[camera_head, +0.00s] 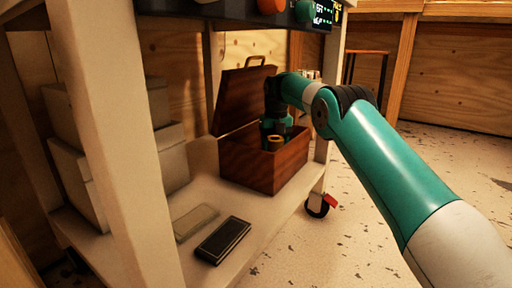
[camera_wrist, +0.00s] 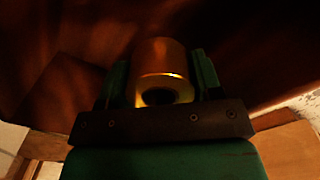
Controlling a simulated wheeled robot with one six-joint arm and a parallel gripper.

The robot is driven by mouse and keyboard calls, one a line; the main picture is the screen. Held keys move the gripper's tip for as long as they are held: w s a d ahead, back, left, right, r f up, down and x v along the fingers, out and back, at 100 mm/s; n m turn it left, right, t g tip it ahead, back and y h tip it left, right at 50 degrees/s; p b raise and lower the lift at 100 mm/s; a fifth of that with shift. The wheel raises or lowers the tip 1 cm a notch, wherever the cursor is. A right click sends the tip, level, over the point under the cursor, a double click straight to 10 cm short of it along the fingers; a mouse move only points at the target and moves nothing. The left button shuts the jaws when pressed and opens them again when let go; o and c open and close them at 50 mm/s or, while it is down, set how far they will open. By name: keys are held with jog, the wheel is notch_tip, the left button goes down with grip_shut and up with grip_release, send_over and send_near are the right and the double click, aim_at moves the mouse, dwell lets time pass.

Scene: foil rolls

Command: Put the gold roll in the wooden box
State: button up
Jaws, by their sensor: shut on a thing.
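The wooden box (camera_head: 250,163) stands on the lower shelf of a white cart with its lid (camera_head: 243,98) raised. My gripper (camera_head: 275,136) is inside the box opening, reaching down from above. The gold roll (camera_head: 275,143) shows at the fingers, near the front rim of the box. In the wrist view the gold roll (camera_wrist: 162,65) sits between the two green fingers of my gripper (camera_wrist: 162,80), with its hollow end towards the camera. The fingers are shut on it. Whether the roll touches the box floor cannot be told.
The cart's shelf (camera_head: 225,195) also holds a black flat block (camera_head: 223,240), a pale flat block (camera_head: 196,222) and white boxes (camera_head: 75,175) at the left. A white cart post (camera_head: 115,130) stands in front. The upper shelf (camera_head: 240,12) overhangs the box.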

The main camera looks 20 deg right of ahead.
aim_at(275, 138)
jog(key=shift+d, duration=0.1)
jog(key=shift+f, duration=0.1)
jog(key=shift+f, duration=0.55)
jog(key=o, duration=1.1)
jog(key=shift+c, duration=0.2)
notch_tip(275, 138, up, 9)
jog(key=p, duration=0.3)
jog(key=shift+f, duration=0.15)
